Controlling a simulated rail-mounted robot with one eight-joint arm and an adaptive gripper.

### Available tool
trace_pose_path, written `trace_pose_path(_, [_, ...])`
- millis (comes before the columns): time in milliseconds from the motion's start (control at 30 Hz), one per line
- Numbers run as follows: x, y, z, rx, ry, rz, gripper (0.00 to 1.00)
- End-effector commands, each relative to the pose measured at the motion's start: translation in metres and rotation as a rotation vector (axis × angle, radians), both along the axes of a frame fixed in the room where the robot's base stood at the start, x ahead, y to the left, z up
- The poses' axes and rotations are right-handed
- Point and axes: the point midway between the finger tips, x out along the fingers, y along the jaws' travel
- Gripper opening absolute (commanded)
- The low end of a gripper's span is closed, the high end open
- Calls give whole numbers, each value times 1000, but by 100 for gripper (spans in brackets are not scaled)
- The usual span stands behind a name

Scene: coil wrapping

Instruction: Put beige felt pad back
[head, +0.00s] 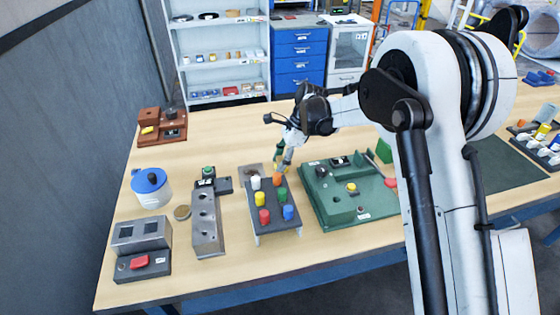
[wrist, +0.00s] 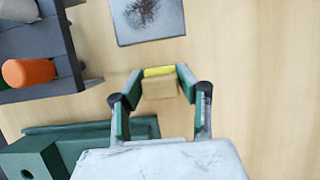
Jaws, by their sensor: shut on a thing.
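My gripper (wrist: 160,84) is shut on a small beige block with a yellow strip along one side, which I take for the beige felt pad (wrist: 160,88). The pad sits between the two green-sided fingers, with bare wood showing around it. In the head view my gripper (head: 283,164) is behind the rack of coloured pegs, and the pad is too small to make out clearly. A grey plate with a dark smudge (wrist: 147,20) lies just beyond the fingers in the wrist view. It also shows left of my gripper in the head view (head: 247,170).
The dark rack (head: 284,222) holds several coloured pegs, including an orange one (wrist: 28,72) left of my gripper. A green fixture board (head: 335,208) stands to the right. A grey block with holes (head: 207,225) and a round tan disc (head: 182,212) are to the left. The table's back is largely clear.

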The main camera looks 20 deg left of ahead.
Motion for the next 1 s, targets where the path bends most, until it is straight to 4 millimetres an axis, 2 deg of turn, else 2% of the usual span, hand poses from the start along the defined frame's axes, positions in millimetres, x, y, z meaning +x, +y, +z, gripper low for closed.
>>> trace_pose_path(167, [0, 0, -4, 0, 0, 0, 8])
trace_pose_path(200, [0, 0, -3, 0, 0, 0, 36])
trace_pose_path(333, [0, 0, -2, 0, 0, 0, 52])
trace_pose_path(600, [0, 0, -2, 0, 0, 0, 52])
trace_pose_path(733, [1, -1, 5, 0, 0, -1, 52])
trace_pose_path(867, [5, -8, 23, 0, 0, -1, 52])
trace_pose_path(1000, [11, -18, 50, 0, 0, -1, 52])
